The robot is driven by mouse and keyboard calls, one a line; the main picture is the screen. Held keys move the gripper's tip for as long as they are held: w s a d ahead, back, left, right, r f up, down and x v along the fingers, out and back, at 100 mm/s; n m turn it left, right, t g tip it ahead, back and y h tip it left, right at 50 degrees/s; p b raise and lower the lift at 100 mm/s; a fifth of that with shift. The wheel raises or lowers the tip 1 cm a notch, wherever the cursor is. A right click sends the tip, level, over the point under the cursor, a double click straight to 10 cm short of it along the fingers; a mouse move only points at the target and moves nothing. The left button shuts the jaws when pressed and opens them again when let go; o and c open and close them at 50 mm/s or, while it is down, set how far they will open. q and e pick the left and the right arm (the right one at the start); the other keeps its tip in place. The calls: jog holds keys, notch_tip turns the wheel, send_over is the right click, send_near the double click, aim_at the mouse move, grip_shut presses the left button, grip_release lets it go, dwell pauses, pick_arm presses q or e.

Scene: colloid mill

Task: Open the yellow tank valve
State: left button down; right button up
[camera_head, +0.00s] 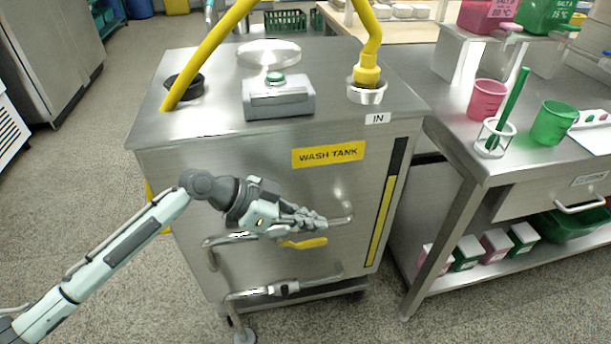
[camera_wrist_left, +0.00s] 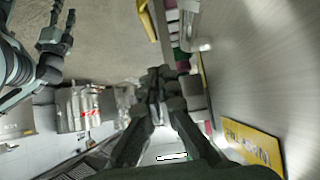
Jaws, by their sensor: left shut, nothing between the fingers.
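The wash tank (camera_head: 255,190) is a steel box with a yellow label (camera_head: 328,154). On its front is a bent steel pipe with a yellow valve handle (camera_head: 303,243), lying nearly level. My left gripper (camera_head: 318,219) is shut and empty, just above the handle and in front of the pipe. Contact is not clear. In the left wrist view its closed fingers (camera_wrist_left: 155,85) point up the picture, with the yellow handle (camera_wrist_left: 147,20) beyond them. The pipe behind my gripper is partly hidden. My right gripper (camera_wrist_left: 58,35) shows at the upper left there; its jaw state is unclear.
A lower pipe (camera_head: 285,289) runs under the valve. A steel bench (camera_head: 480,165) with a red beaker (camera_head: 486,100) and a green beaker (camera_head: 552,122) stands at the right. Yellow hoses (camera_head: 215,45) rise from the tank top. The floor (camera_head: 90,150) at the left is clear.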

aim_at(309, 241)
pick_arm(q)
jog(key=shift+r, duration=0.5)
notch_tip(309, 241, up, 10)
jog(key=shift+a+f, duration=0.15)
jog(key=shift+a, duration=0.2)
pick_arm(e)
jog(key=shift+s+a+f, duration=0.1)
jog(key=shift+s+f, duration=0.2)
jog(key=shift+f, duration=0.2)
pick_arm(q)
jog(key=shift+s, duration=0.1)
